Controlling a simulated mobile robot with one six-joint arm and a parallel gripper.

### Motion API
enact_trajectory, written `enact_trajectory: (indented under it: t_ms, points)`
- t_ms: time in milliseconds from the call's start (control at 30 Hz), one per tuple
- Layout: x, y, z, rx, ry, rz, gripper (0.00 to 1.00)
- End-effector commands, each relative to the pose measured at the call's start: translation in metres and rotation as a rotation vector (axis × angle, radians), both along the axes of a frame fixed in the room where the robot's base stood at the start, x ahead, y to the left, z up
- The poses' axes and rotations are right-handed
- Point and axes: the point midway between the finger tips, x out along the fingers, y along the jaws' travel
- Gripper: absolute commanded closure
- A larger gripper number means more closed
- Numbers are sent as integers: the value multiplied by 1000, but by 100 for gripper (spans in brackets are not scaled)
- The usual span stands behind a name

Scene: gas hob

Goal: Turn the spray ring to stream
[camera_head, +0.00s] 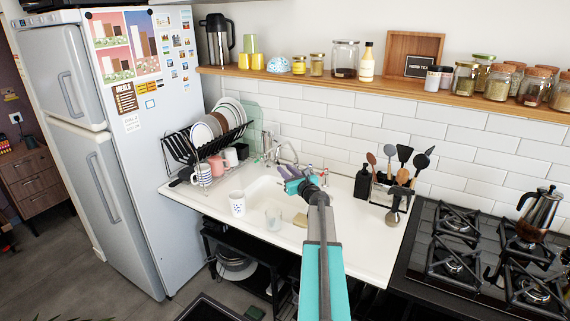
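A chrome faucet (284,149) stands behind the white sink (262,192), against the tiled wall. Its spout reaches out over the basin. The spray ring is too small to make out, and my gripper and wrist are close to that part of the faucet. My arm reaches up from the bottom of the view. My gripper (284,173) is over the back of the basin, just in front of the faucet and pointing left. I cannot tell whether it touches the faucet. Its fingers are small here, and their opening is unclear.
A white patterned cup (237,203), a clear glass (273,219) and a sponge (300,220) are at the sink's front. A dish rack (180,147) with plates and mugs stands left. A soap bottle (362,181) and utensil holder (392,190) stand right, before the gas hob (480,255).

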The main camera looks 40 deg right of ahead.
Motion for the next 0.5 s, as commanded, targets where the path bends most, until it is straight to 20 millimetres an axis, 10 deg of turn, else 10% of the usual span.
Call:
enact_trajectory:
  t_ms: [500]
  points:
    - [39,-14,1,0,0,-1,77]
